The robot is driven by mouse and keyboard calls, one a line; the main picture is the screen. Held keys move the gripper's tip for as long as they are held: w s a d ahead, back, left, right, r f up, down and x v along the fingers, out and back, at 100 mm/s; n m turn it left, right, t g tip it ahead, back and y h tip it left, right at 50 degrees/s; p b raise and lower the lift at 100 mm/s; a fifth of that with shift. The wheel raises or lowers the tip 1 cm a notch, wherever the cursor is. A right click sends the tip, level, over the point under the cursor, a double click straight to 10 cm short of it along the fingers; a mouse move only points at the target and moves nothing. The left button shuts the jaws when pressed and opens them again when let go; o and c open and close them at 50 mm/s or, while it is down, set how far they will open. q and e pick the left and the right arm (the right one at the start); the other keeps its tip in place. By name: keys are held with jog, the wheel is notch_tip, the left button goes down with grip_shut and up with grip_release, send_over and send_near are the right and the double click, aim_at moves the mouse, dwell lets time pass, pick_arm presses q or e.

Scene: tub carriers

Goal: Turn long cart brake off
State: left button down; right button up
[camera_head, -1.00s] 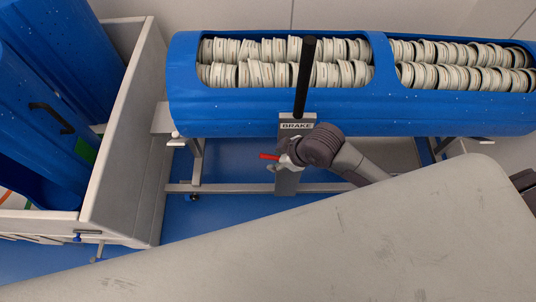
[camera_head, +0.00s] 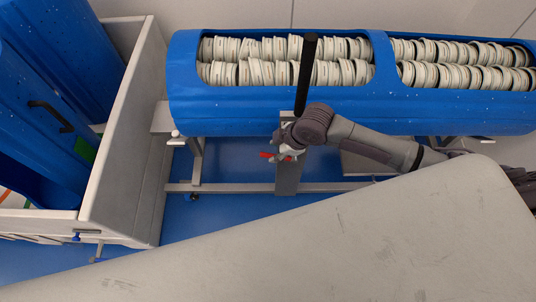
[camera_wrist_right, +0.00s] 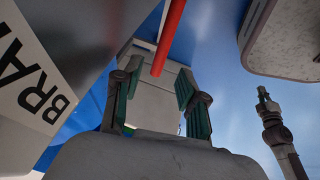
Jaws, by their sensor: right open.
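The long cart (camera_head: 230,125) is a blue tub carrier filled with rows of pale round pieces. A black upright handle (camera_head: 305,75) rises at its front. The grey brake post (camera_head: 289,178) stands below it. The BRAKE label shows in the right wrist view (camera_wrist_right: 42,97) but my arm hides it in the head view. The red brake lever (camera_head: 267,155) sticks out beside the post. My right gripper (camera_head: 284,156) is open at the lever. In the right wrist view the lever (camera_wrist_right: 168,38) comes down between and beyond the open fingers (camera_wrist_right: 158,95). Contact cannot be told. What looks like my left gripper (camera_wrist_right: 264,97) appears edge-on there.
A grey-walled cart (camera_head: 125,130) with blue tubs (camera_head: 45,110) stands at the left. The long cart's lower frame rail (camera_head: 235,187) runs close to the blue floor (camera_head: 235,155). A large pale scratched surface (camera_head: 380,240) fills the foreground; I cannot tell whether it is mine.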

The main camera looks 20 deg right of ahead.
aim_at(269, 154)
jog(key=x, duration=0.6)
jog(key=shift+w+a+f+b, duration=0.1)
jog(key=shift+a+f+b, duration=0.05)
jog(key=shift+f+b, duration=0.15)
grip_shut()
